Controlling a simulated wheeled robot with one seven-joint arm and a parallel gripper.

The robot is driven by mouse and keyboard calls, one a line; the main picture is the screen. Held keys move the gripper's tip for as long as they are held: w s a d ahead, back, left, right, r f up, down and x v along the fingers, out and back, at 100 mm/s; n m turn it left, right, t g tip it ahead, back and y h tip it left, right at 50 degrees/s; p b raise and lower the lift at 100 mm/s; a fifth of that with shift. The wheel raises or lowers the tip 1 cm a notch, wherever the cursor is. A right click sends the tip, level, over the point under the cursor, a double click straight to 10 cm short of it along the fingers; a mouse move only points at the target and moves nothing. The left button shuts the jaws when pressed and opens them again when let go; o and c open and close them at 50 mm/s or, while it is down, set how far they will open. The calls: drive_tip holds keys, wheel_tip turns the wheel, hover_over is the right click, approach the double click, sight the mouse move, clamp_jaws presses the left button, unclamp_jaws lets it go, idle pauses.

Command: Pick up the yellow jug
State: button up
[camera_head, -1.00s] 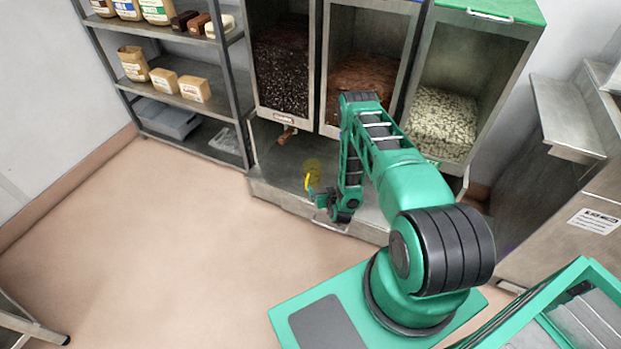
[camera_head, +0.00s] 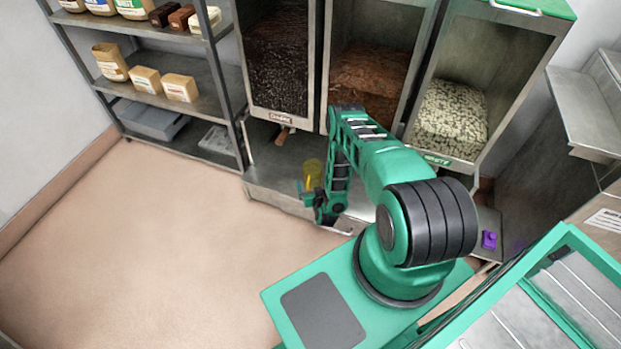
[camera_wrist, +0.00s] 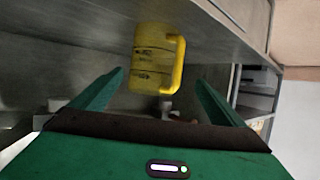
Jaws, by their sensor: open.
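The yellow jug (camera_head: 315,170) stands on the low metal shelf under the dispensing bins, partly hidden by my gripper and arm in the head view. In the wrist view the yellow jug (camera_wrist: 152,60) shows a translucent body with dark markings and a solid yellow handle on its right side. My gripper (camera_head: 312,196) is at the near side of the jug. In the wrist view my gripper (camera_wrist: 160,95) is open, its green fingers apart to the left and right of the jug, with the jug beyond the tips. I cannot tell any contact.
The low shelf (camera_head: 268,180) lies under the bins, and the bin bottoms hang above the jug. A wooden-handled scoop (camera_head: 283,136) lies at its back. A purple object (camera_head: 489,239) stands at right. A rack (camera_head: 200,95) with jars stands left. The floor left is clear.

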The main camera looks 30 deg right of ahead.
sight(314, 178)
drive_tip(key=shift+d+x, duration=0.2)
drive_tip(key=shift+x, duration=0.85)
drive_tip(key=w+d, duration=0.2)
drive_tip(key=w, duration=0.1)
drive_tip(key=shift+w+d+f, duration=0.15)
drive_tip(key=shift+w+f, duration=0.1)
drive_tip(key=shift+f, duration=0.15)
drive_tip(key=shift+w+d+f, duration=0.25)
drive_tip(key=shift+w, duration=0.35)
drive_tip(key=shift+c, duration=0.3)
drive_tip(key=c, duration=1.1)
drive_tip(key=shift+r, duration=0.2)
